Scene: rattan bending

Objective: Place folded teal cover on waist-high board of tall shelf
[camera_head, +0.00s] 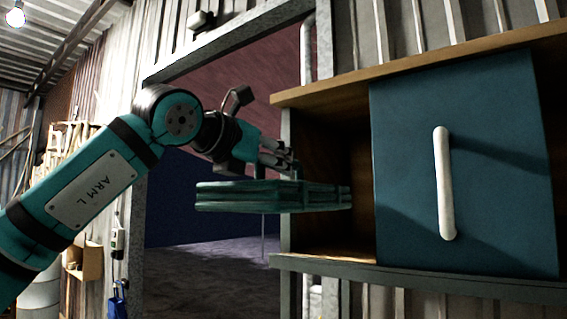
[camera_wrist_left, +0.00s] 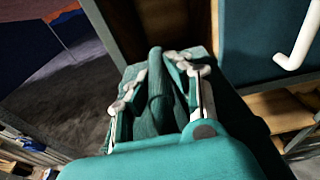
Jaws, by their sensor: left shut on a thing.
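The folded teal cover (camera_head: 245,196) is a flat, layered bundle held level in the air in the head view. My left gripper (camera_head: 282,160) is above it and shut on it; in the left wrist view, a fold of the cover (camera_wrist_left: 158,95) stands between the two fingers of the left gripper (camera_wrist_left: 160,75). The cover's right end reaches into the open left bay of a wooden shelf unit (camera_head: 330,150). It is above the bay's bottom board (camera_head: 330,262), with a gap below it. My right gripper is not in view.
A blue door panel (camera_head: 500,170) with a white upright handle (camera_head: 444,185) closes off the bay's right side. The unit's top board (camera_head: 420,70) overhangs the bay. A grey post (camera_head: 286,235) stands at its left front edge. Left of it is an open doorway.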

